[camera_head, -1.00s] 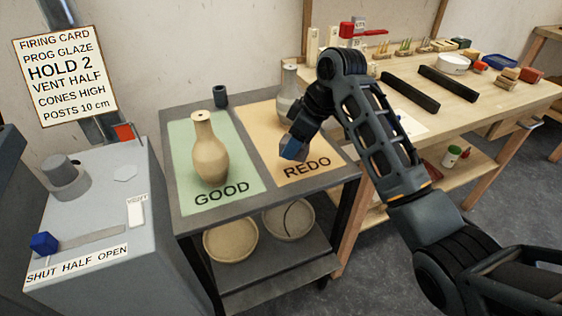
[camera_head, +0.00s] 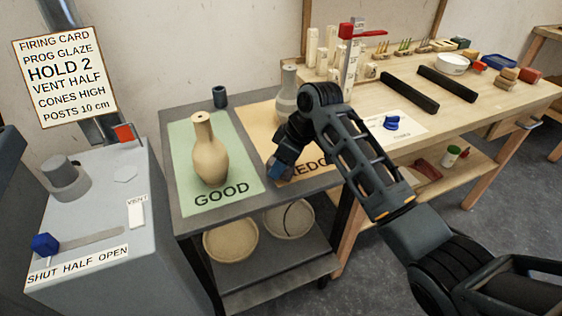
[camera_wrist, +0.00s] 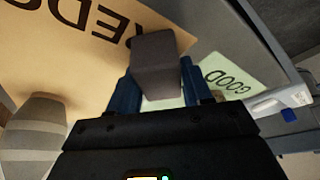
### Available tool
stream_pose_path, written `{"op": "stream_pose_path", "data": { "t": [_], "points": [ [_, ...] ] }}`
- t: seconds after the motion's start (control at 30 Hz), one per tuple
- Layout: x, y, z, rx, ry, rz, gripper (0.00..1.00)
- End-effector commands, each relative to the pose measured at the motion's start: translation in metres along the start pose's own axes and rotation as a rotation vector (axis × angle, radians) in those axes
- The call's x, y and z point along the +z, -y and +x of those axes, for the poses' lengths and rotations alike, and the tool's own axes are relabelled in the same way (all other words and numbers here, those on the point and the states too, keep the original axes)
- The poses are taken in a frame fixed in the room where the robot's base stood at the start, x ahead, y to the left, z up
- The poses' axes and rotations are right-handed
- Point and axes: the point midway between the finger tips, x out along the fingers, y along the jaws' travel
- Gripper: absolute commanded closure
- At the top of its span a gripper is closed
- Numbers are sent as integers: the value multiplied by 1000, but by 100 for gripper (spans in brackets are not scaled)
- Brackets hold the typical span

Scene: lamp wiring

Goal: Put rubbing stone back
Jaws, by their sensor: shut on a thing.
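My gripper (camera_head: 279,166) hangs over the front left of the orange REDO mat (camera_head: 330,162) on the grey cart. In the wrist view its blue fingers (camera_wrist: 157,88) are shut on a dark grey block, the rubbing stone (camera_wrist: 156,58). The stone sticks out beyond the fingertips, above the mat. In the head view the stone is mostly hidden by the gripper. No label marking the stone's place can be read.
A tan vase (camera_head: 209,155) stands on the green GOOD mat (camera_head: 187,190), left of my gripper. A grey vase (camera_head: 288,84) stands behind my arm on the REDO mat. A dark cup (camera_head: 220,97) is at the back. The wooden bench (camera_head: 480,105) at right holds several items.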

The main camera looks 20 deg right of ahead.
Motion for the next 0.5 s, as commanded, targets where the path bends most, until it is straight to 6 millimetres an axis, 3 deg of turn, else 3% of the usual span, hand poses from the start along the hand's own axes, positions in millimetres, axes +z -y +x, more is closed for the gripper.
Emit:
{"op": "stream_pose_path", "data": {
  "t": [0.03, 0.07, 0.3, 0.5],
  "points": [
    [1, 0, 2, 0, 0, 0, 84],
    [1, 0, 1, 0, 0, 0, 48],
    [1, 0, 1, -1, 0, 0, 25],
    [0, 0, 1, -1, 0, 0, 25]
  ]
}}
